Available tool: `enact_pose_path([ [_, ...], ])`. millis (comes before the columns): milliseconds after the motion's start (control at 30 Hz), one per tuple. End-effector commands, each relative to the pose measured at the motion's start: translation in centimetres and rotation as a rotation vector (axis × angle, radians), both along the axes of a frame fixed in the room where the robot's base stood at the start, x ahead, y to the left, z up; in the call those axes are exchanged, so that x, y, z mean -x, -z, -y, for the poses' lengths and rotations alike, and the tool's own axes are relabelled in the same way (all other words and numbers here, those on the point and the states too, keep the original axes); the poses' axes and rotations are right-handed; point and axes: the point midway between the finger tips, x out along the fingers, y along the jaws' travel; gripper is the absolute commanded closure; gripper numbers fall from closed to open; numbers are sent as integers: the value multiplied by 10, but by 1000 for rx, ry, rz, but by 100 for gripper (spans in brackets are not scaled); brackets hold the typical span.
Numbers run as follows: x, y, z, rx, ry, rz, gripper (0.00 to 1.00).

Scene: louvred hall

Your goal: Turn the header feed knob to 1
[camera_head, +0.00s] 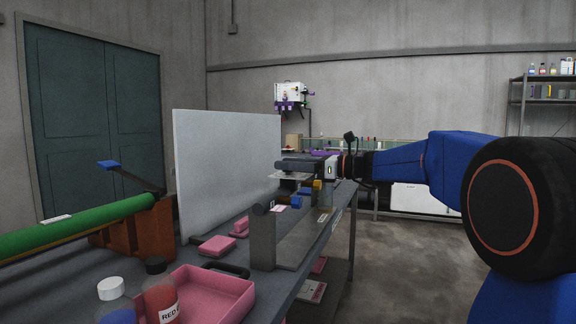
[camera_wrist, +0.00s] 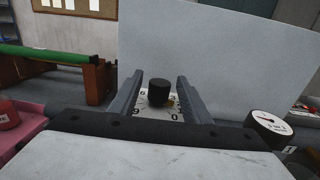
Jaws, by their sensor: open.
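In the wrist view a black round knob (camera_wrist: 159,91) stands on a white dial plate (camera_wrist: 155,112) with dark numerals around it. I cannot tell from this view which number the knob points to. My gripper (camera_wrist: 160,79) is open, with one finger to each side of the knob and a gap visible on both sides. In the head view my gripper (camera_head: 283,166) is above the bench in front of the white panel. The knob is not clear there.
A round white gauge (camera_wrist: 269,124) stands right of the gripper. A white upright panel (camera_head: 225,170) rises behind. On the bench (camera_head: 210,262) are a pink tray (camera_head: 232,288), bottles (camera_head: 160,298) and a grey post (camera_head: 262,240). A green roller (camera_head: 75,228) lies at left.

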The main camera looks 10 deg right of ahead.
Motion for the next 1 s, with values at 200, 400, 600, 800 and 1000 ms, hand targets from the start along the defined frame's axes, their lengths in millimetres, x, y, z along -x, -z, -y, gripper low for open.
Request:
enact_pose_path([
  [200, 16, 0, 27, 0, 5, 0, 57],
  [400, 34, 0, 55, 0, 5, 0, 57],
  [600, 52, 0, 82, 1, 5, 1, 57],
  [800, 69, 0, 109, 0, 5, 0, 57],
  [1000, 83, 0, 130, 0, 3, 0, 57],
])
